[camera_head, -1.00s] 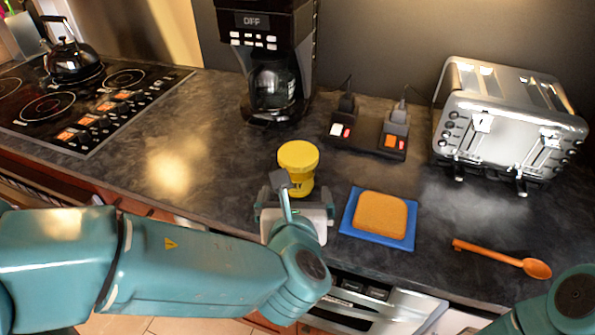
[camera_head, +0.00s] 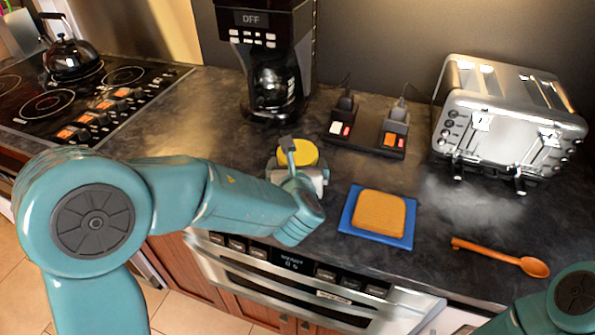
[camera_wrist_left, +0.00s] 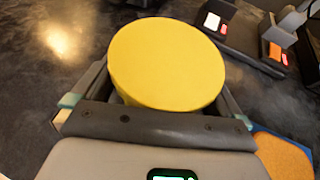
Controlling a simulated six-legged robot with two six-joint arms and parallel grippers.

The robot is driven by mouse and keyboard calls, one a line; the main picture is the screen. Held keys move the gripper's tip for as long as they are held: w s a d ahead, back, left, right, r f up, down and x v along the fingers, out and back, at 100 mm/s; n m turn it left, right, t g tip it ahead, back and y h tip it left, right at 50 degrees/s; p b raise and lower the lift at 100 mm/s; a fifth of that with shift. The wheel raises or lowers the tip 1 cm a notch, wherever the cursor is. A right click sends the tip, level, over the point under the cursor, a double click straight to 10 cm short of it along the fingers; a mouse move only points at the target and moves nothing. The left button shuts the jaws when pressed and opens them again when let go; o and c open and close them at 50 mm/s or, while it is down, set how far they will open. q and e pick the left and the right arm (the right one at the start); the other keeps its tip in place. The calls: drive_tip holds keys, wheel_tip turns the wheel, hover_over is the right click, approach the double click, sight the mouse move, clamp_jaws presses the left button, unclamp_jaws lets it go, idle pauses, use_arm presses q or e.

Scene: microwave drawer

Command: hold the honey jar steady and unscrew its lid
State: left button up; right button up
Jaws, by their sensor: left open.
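The honey jar's round yellow lid (camera_head: 300,152) shows on the dark counter in the head view, behind my left gripper. The lid (camera_wrist_left: 167,63) fills the middle of the left wrist view and hides most of the jar below it. My left gripper (camera_head: 294,165) is open at the jar. In the wrist view its two fingers (camera_wrist_left: 155,85) reach along the left and right sides of the jar, below the lid. I cannot tell whether they touch it. Part of my right arm shows at the bottom right of the head view; its gripper is out of view.
A coffee maker (camera_head: 268,60), a power strip (camera_head: 365,139) and a toaster (camera_head: 510,125) stand behind. The counter left of the jar is clear.

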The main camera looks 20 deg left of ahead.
use_arm(q)
drive_tip(key=shift+c, duration=0.3)
drive_tip(key=c, duration=1.1)
drive_tip(key=shift+r, duration=0.1)
wheel_tip(320, 180, up, 20)
drive_tip(key=p, duration=0.4)
drive_tip(key=shift+p, duration=0.3)
drive_tip(key=o, duration=0.6)
drive_tip(key=c, duration=0.9)
drive_tip(key=shift+c, duration=0.2)
